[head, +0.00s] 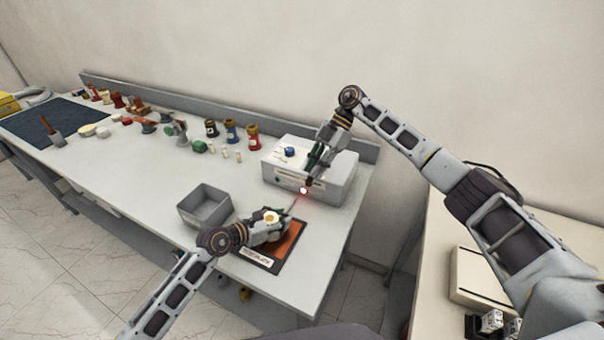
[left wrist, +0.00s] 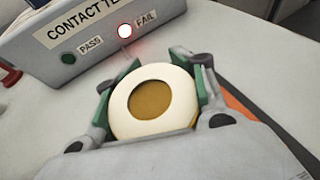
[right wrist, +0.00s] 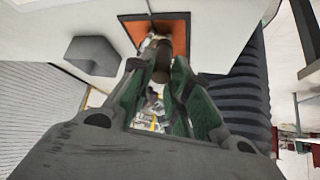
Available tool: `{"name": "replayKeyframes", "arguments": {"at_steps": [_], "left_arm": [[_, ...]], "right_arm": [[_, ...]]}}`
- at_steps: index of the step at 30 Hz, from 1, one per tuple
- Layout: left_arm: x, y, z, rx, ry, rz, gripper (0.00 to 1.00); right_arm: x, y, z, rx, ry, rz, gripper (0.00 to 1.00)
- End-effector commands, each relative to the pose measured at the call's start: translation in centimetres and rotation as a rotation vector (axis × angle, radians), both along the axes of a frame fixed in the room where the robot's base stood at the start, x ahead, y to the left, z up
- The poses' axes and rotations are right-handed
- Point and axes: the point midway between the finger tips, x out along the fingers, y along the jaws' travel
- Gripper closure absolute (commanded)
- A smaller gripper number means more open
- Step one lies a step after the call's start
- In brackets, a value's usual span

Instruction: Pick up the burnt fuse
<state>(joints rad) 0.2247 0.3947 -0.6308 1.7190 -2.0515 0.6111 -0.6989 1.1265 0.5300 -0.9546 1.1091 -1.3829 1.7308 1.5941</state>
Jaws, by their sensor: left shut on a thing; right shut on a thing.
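My left gripper (head: 268,228) is shut on a round cream piece with a brown centre (left wrist: 152,102), seen end-on in the left wrist view. It may be the fuse; I see no clear burn marks. It is above the orange, dark-edged mat (head: 292,244). My right gripper (head: 309,180) is in front of the contact tester (head: 348,180), shut on a small brownish piece (right wrist: 160,67) that I cannot identify. The tester's red light (head: 303,190) beside FAIL is lit; the green PASS light (left wrist: 68,58) looks dull.
A grey open bin (head: 205,205) stands left of the mat. Blue and red-brown bushings (head: 231,131), small pale cylinders (head: 238,155) and several other parts sit along the back. A dark mat (head: 45,120) lies at far left. The table's left middle is clear.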

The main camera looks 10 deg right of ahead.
Motion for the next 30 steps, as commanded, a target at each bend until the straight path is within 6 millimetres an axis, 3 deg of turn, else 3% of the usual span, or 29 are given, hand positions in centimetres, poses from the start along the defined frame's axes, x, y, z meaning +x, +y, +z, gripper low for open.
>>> {"name": "replayKeyframes", "arguments": {"at_steps": [10,30], "left_arm": [[0.0,0.0,0.1,-0.002,-0.001,0.000,0.93],[0.0,0.0,0.1,-0.001,-0.001,0.000,0.93]], "right_arm": [[1.5,-2.7,0.1,0.000,-0.001,-0.001,1.00],[3.7,-6.8,2.0,-0.254,-0.140,0.000,1.00]]}}
